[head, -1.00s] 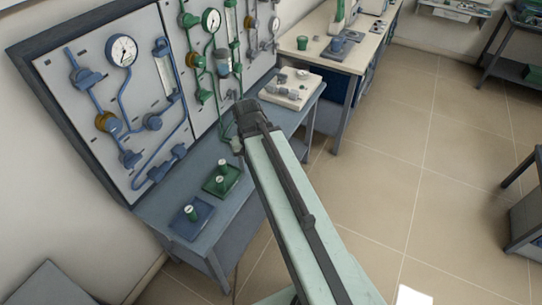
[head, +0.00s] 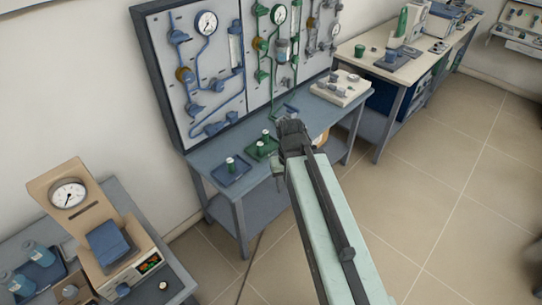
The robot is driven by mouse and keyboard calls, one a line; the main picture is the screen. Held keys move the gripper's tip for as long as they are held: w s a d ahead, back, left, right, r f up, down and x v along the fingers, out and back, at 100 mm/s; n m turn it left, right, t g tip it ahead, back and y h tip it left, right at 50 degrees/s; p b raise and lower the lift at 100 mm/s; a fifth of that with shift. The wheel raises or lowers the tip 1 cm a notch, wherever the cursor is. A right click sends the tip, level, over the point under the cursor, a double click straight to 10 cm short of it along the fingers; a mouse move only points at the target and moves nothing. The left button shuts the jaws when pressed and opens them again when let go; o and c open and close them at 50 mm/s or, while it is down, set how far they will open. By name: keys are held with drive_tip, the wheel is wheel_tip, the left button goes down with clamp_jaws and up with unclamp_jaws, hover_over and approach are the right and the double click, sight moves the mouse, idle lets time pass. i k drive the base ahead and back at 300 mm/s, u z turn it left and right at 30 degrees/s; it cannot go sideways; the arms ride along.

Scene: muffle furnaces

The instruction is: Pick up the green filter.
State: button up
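A small green cylinder with a pale top (head: 266,135) stands on a green tray (head: 257,153) on the blue-grey bench. A similar green cylinder (head: 231,164) stands on a blue tray (head: 237,174) to its left. Either may be the green filter; I cannot tell which from the label. My gripper (head: 278,166) is at the end of my pale green arm, just right of the green tray in the picture. It is seen from behind and is small, so its fingers and anything between them are unclear.
A panel with blue and green pipework and gauges (head: 207,24) stands behind the bench (head: 215,152). A white block with fittings (head: 341,88) sits at the bench's right end. A dial-gauge device (head: 75,205) is at lower left. Floor at right is clear.

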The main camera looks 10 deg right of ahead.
sight(265, 133)
drive_tip(key=u, duration=0.1)
drive_tip(key=k, duration=0.15)
drive_tip(key=z, duration=1.9)
drive_tip(key=i, duration=1.95)
drive_tip(key=u, duration=4.15)
drive_tip(key=i, duration=1.05)
drive_tip(key=u, duration=0.05)
